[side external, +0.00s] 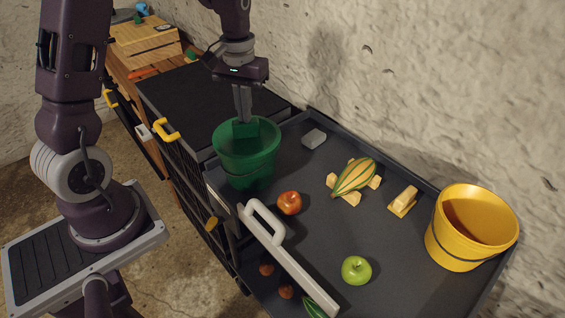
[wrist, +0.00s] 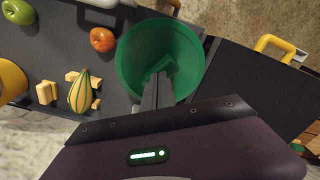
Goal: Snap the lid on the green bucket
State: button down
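The green bucket (side external: 250,180) stands at the left end of the dark tray-like top. It also shows from above in the wrist view (wrist: 127,62). My gripper (side external: 243,118) points down over its middle, with its fingertips at about rim height. The fingers look closed on a green block-like grip (side external: 245,130), which also shows at the fingertips in the wrist view (wrist: 158,68). The grip appears to belong to the green lid. I cannot tell how the lid sits against the rim, because green merges with green and the fingers cover part of it.
A red apple (side external: 289,203) and a white handle bar (side external: 265,219) are close to the bucket. A grey block (side external: 314,138), striped gourd (side external: 354,177), cheese-like wedge (side external: 403,201), green apple (side external: 356,270) and yellow bucket (side external: 453,238) lie further right. A stone wall runs behind.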

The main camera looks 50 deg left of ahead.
notch_tip(320, 180, up, 7)
dwell(0.8)
jog(key=s+d+r+m+t, duration=0.2)
jog(key=s+d+r, duration=0.5)
jog(key=s+d+m+t, duration=0.1)
jog(key=s+d+m, duration=0.1)
jog(key=s, duration=0.4)
jog(key=s+d+m+t, duration=0.2)
jog(key=s+d, duration=0.1)
jog(key=s, duration=0.3)
jog(key=shift+s+d+r+t, duration=0.2)
jog(key=shift+s+d+t, duration=0.1)
jog(key=shift+s+d, duration=0.05)
